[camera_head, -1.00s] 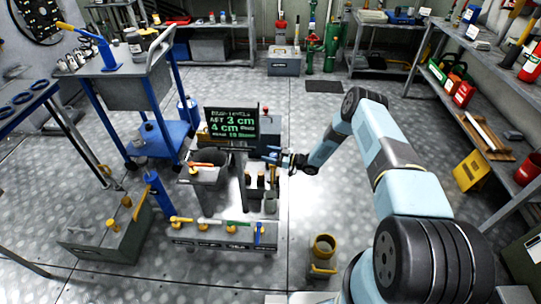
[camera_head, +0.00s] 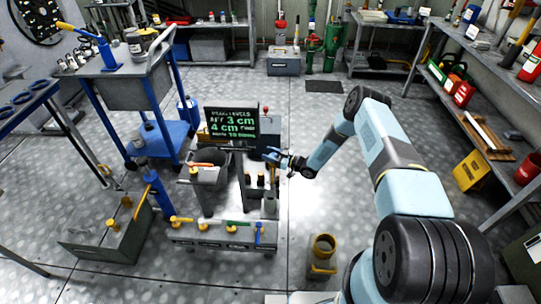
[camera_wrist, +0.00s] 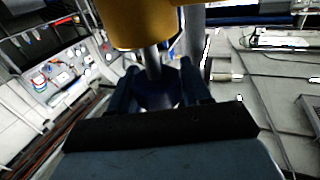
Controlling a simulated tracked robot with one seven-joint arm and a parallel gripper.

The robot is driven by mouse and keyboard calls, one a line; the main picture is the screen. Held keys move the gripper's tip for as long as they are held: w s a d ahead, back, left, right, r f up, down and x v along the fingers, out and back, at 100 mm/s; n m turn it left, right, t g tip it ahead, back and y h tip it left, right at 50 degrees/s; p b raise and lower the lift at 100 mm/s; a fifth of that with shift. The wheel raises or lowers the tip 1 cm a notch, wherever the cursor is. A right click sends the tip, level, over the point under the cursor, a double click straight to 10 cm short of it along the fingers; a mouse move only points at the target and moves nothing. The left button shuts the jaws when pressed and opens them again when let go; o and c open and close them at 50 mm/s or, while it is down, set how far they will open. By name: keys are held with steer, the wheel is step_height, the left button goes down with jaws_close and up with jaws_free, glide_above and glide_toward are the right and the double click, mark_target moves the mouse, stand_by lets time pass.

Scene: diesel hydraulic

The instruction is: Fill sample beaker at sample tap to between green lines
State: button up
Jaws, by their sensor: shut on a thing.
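My gripper (camera_head: 281,161) is beside the right side of the dark sign, above the small workstation, in the head view. In the wrist view, my gripper (camera_wrist: 155,85) is shut on a pale metal stem (camera_wrist: 151,58). A large yellow-orange cylindrical part (camera_wrist: 135,25) sits at the end of this stem, cut off by the top edge. I cannot tell whether it belongs to the sample tap. The sample beaker and its green lines cannot be made out in either view.
A blue trolley (camera_head: 132,80) is at left.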

steer(key=shift+w+d+m+t+h, duration=0.1)
steer(key=shift+w+m+t+h, duration=0.1)
steer(key=shift+m+t+h, duration=1.05)
steer(key=shift+w+d+m+t+h, duration=0.15)
steer(key=shift+m+t+h, duration=0.65)
steer(key=shift+t, duration=0.75)
steer(key=shift+a+r+m, duration=0.1)
steer(key=shift+m, duration=0.25)
steer(key=o, duration=1)
steer(key=shift+c, duration=0.2)
steer(key=v, duration=1.3)
steer(key=shift+s+f, duration=0.2)
steer(key=shift+s, duration=0.2)
